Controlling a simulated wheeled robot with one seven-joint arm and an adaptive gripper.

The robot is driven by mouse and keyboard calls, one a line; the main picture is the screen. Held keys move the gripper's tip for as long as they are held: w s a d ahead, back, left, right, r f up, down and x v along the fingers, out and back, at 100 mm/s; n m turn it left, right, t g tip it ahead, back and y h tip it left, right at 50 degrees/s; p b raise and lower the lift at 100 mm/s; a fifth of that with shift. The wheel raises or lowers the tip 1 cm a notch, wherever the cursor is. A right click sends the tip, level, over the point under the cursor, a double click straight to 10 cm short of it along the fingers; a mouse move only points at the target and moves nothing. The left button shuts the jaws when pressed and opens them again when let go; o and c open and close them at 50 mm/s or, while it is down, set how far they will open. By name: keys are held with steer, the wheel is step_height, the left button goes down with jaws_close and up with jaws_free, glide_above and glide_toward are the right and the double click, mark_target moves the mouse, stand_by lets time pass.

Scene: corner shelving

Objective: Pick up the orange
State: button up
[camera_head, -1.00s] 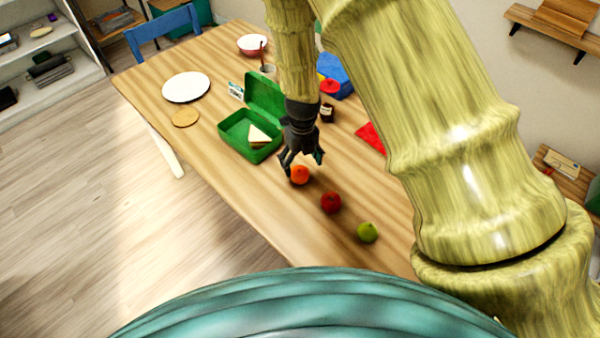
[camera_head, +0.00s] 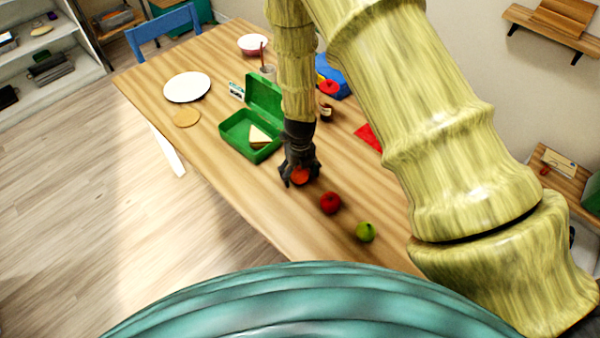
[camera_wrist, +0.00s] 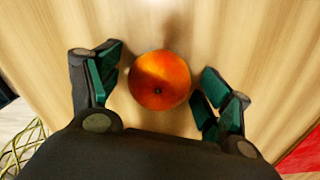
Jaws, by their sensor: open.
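The orange (camera_head: 300,176) rests on the wooden table, partly covered by my gripper in the head view. In the wrist view the orange (camera_wrist: 160,80) lies between the spread fingers, a little toward their tips. My gripper (camera_head: 299,182) points down at the table around the orange. In the wrist view my gripper (camera_wrist: 158,85) is open, with gaps showing on both sides between the green finger pads and the fruit. Neither finger clearly touches it.
A red apple (camera_head: 330,202) and a green fruit (camera_head: 366,232) lie in a row nearer me. An open green lunchbox (camera_head: 236,128) with a sandwich (camera_head: 259,137) stands left of my gripper. A white plate (camera_head: 187,87) and a red item (camera_head: 369,137) lie farther off.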

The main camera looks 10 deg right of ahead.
steer(key=c, duration=1.2)
steer(key=shift+o, duration=0.2)
